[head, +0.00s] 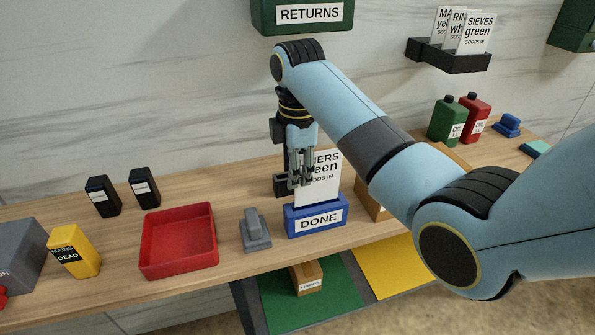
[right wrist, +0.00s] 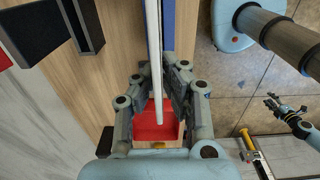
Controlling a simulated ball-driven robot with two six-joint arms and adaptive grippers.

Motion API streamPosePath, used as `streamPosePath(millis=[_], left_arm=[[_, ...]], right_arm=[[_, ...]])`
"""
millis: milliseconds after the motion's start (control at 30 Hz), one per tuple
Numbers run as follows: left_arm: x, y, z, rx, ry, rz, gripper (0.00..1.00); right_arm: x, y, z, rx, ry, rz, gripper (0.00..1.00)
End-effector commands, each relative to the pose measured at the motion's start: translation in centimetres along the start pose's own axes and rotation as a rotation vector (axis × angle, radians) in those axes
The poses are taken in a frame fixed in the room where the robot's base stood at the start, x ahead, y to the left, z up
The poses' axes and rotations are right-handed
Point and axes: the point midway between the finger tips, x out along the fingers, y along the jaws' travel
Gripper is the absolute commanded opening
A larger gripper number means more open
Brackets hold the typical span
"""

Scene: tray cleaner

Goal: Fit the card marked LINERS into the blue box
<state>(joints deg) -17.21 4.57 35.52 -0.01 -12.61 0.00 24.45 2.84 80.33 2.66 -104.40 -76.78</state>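The white LINERS card (head: 328,172) stands upright at the blue box (head: 316,230) labelled DONE, on the wooden counter. Its lower edge is hidden behind the box front. My right gripper (head: 299,182) is at the card's left edge and covers the first letters of its heading. In the right wrist view the card (right wrist: 156,60) shows edge-on as a white strip between the fingers of my right gripper (right wrist: 157,85), which look closed on it. A strip of the blue box (right wrist: 168,25) runs beside it. My left gripper (right wrist: 285,104) is small at the right there, away from the counter.
A grey block-shaped item (head: 256,232) and a red tray (head: 150,247) stand left of the box. A cardboard-coloured box (head: 372,207) is close on its right. A black rack (head: 450,58) on the wall holds other cards. Green and yellow mats lie below the counter.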

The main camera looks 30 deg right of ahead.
Motion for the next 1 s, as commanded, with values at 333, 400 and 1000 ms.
streamPosePath(millis=[333, 400, 1000], left_arm=[[0.3, 0.0, 0.0, 0.0, 0.0, 0.0, 0.4], [0.4, 0.0, 0.0, 0.0, 0.0, 0.0, 0.4], [0.9, 0.1, 0.1, 0.0, 0.0, 0.0, 0.4]], right_arm=[[0.9, 0.0, 0.0, 0.0, 0.0, -0.001, 0.0], [1.1, 0.0, 0.0, 0.0, 0.0, -0.001, 0.0], [2.6, 0.0, 0.0, 0.0, 0.0, -0.001, 0.0]])
